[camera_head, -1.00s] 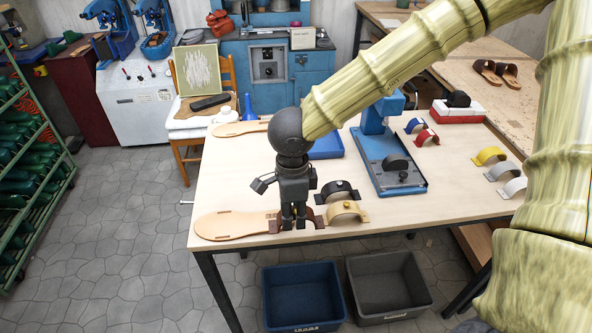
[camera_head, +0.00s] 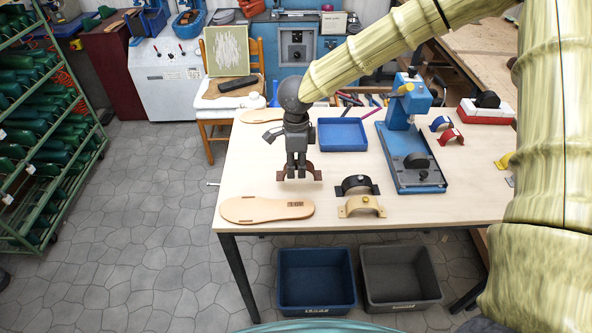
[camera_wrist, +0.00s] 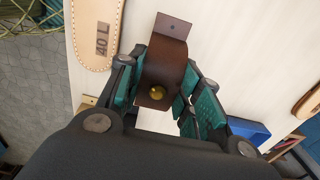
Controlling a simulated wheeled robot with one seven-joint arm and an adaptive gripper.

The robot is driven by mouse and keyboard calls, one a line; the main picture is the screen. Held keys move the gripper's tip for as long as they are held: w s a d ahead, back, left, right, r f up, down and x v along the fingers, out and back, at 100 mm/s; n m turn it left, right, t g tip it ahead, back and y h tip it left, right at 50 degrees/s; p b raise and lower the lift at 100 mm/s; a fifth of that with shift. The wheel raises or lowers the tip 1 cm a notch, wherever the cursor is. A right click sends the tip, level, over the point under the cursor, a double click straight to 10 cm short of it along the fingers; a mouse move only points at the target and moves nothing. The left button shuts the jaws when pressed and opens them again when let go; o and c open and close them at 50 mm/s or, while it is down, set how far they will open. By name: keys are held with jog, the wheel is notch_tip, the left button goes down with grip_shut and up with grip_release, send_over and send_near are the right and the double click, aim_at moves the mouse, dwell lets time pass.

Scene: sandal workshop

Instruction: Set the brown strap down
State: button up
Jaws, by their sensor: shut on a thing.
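My gripper (camera_head: 296,173) is shut on the brown strap (camera_head: 312,171), over the left part of the worktable behind the front sole. In the wrist view the dark brown strap (camera_wrist: 166,62) is an arched band between the green-padded fingers, with a brass-coloured stud and a flat holed end. I cannot tell whether its ends touch the tabletop. A tan sole (camera_head: 266,209) lies at the table's front left; it reads "40 L" in the wrist view (camera_wrist: 100,30). The strap is apart from this sole.
A black strap (camera_head: 357,185) and a beige strap (camera_head: 361,206) stand to the right. A blue tray (camera_head: 342,134) and a blue press (camera_head: 409,150) are behind them. Another sole (camera_head: 262,115) lies at the back left. Tabletop around the gripper is bare.

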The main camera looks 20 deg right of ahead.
aim_at(296, 163)
jog(key=f, duration=0.1)
jog(key=f+p, duration=0.1)
jog(key=f, duration=0.1)
jog(key=shift+w+f+p, duration=0.25)
jog(key=shift+f+p, duration=0.05)
jog(key=shift+s, duration=0.1)
jog(key=shift+f, duration=0.1)
jog(key=o, duration=0.9)
notch_tip(296, 163, up, 12)
jog(key=b, duration=0.3)
